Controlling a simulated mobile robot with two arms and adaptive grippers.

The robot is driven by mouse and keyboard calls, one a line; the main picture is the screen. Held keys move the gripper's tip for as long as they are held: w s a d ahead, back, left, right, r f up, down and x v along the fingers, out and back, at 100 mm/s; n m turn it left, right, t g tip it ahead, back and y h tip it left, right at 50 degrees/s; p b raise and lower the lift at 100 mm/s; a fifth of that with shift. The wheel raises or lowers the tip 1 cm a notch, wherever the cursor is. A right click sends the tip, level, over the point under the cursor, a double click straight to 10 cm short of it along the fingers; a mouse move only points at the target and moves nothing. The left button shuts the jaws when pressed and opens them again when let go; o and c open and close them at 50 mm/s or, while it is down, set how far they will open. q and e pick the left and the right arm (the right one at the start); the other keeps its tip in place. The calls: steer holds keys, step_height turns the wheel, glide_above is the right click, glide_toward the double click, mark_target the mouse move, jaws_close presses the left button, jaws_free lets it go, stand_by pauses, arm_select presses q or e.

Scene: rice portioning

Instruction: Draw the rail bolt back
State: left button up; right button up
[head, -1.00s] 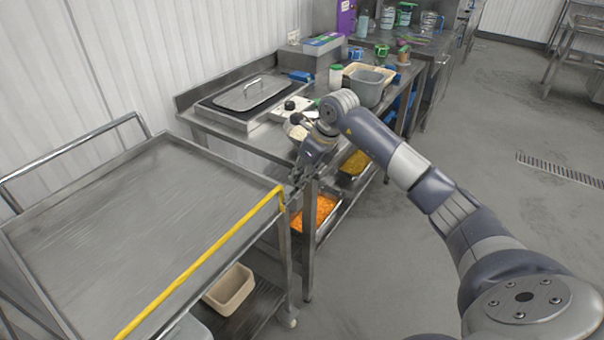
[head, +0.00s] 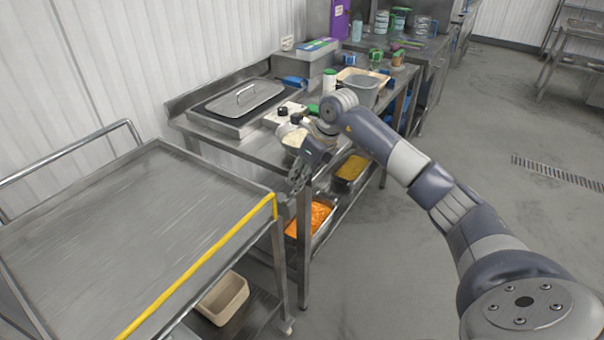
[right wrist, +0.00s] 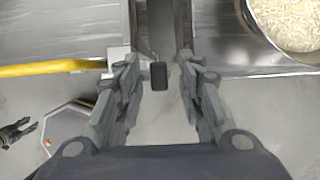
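The yellow rail (head: 200,266) runs along the edge of the steel cart (head: 110,225). In the right wrist view the rail (right wrist: 50,68) ends at a pale bracket (right wrist: 116,56). A small black knob (right wrist: 159,75), apparently the bolt's handle, stands beside the bracket. My right gripper (right wrist: 160,62) is open, with one finger on each side of the knob; I cannot tell whether either touches it. In the head view my right gripper (head: 297,182) is between the cart's corner and the prep table. A dark pronged shape at the wrist view's lower left may be my left gripper (right wrist: 16,133).
The steel prep table (head: 235,143) stands close beyond the cart, with a narrow gap between them. A rice container (head: 294,139) sits near its edge, close to my right wrist. Filled food pans (head: 312,217) are on its lower shelf. Open floor lies to the right.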

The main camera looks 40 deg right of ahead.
steer(key=v, duration=1.2)
